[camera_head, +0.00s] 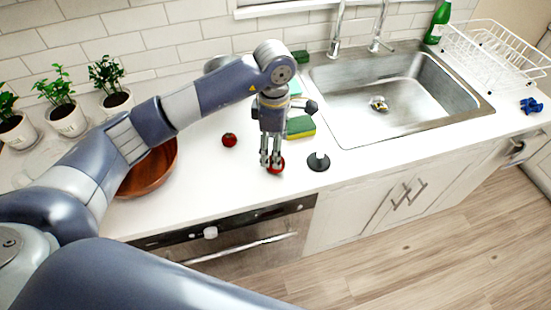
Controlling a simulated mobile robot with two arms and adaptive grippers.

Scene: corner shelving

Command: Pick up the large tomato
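A red tomato (281,166) sits on the white counter near its front edge, and it looks like the larger of two. My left gripper (270,163) points down right at this tomato, its fingers covering the tomato's left and middle part. I cannot tell whether the fingers are closed on it or only around or in front of it. A second red tomato (229,140), which looks slightly smaller, lies on the counter to the left and further back. My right gripper is not in view.
A black-based stopper-like object (318,162) stands just right of the gripper. A green and yellow sponge (300,127) lies behind it. A sink (350,130) is to the right. A wooden bowl (155,170) and potted plants (68,120) are to the left.

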